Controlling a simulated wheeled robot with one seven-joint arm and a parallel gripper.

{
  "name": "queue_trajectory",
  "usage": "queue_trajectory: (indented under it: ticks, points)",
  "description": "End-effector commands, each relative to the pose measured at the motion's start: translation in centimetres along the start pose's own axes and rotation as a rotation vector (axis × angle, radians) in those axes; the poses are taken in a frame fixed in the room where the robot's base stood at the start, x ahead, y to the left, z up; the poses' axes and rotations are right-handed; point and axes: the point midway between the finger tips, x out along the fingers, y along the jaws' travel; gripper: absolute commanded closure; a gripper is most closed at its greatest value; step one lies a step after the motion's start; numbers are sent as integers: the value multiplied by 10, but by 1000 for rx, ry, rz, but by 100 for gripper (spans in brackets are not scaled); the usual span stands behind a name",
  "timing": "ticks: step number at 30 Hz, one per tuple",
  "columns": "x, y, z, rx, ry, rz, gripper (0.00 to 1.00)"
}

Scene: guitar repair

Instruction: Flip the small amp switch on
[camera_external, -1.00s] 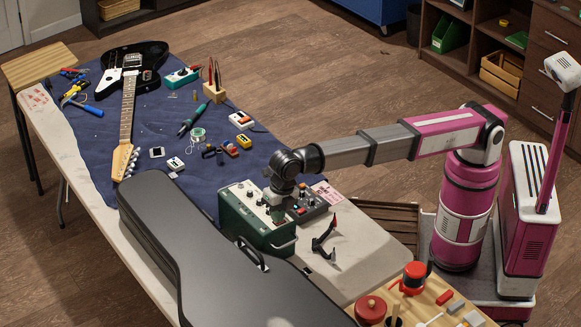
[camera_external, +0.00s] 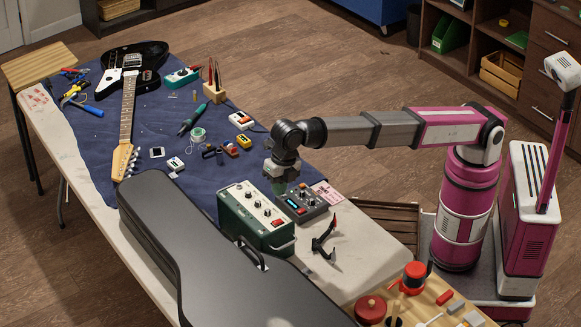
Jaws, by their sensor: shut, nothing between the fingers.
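The small green amp (camera_external: 254,219) stands upright on the table beside the black guitar case. Its pale top panel carries several dark knobs and a red switch (camera_external: 277,222) near its right end. The switch's exact tilt is too small to read. My gripper (camera_external: 279,188) points down above and just behind the amp, near a dark pedal box (camera_external: 301,203). It is apart from the amp's top panel. Its fingers are shut and hold nothing.
The black guitar case (camera_external: 205,250) lies in front of the amp. A dark clamp-like tool (camera_external: 325,236) lies to its right. The blue cloth (camera_external: 150,195) holds a guitar (camera_external: 133,75) and several small tools.

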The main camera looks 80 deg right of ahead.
Motion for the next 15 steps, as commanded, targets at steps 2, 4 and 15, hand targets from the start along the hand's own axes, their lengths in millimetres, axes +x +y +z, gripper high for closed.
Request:
queue_trajectory:
  ticks: [2,4,15]
  points:
    - [-15,4,0,0,0,1,100]
    - [-24,6,0,0,0,2,100]
    - [-41,7,0,0,0,0,100]
